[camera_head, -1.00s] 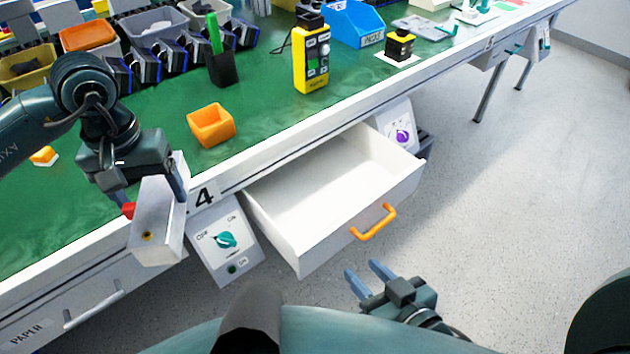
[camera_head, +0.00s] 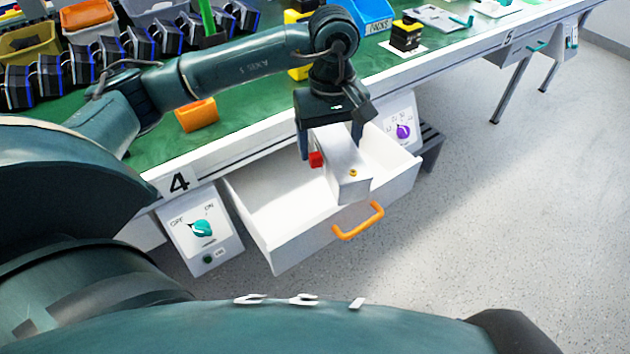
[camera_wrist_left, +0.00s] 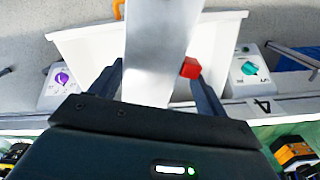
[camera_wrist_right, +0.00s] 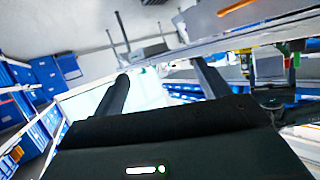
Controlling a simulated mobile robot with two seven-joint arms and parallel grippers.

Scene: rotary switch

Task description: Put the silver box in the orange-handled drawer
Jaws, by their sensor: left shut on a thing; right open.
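The silver box (camera_head: 345,178), with a red button on one side and a small yellow spot on its end, is held by my left gripper (camera_head: 333,140) above the open drawer. The box also fills the middle of the left wrist view (camera_wrist_left: 160,55), between the two fingers. The white drawer (camera_head: 270,215) is pulled out and has an orange handle (camera_head: 358,221) on its front. The box hides part of the drawer's inside, so I cannot tell its exact height over the floor. My right gripper is outside the head view; its own wrist view shows its fingers (camera_wrist_right: 160,85) apart and empty.
A panel with a teal knob (camera_head: 202,230) is left of the drawer and one with a purple knob (camera_head: 403,132) is right of it. The floor in front is clear.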

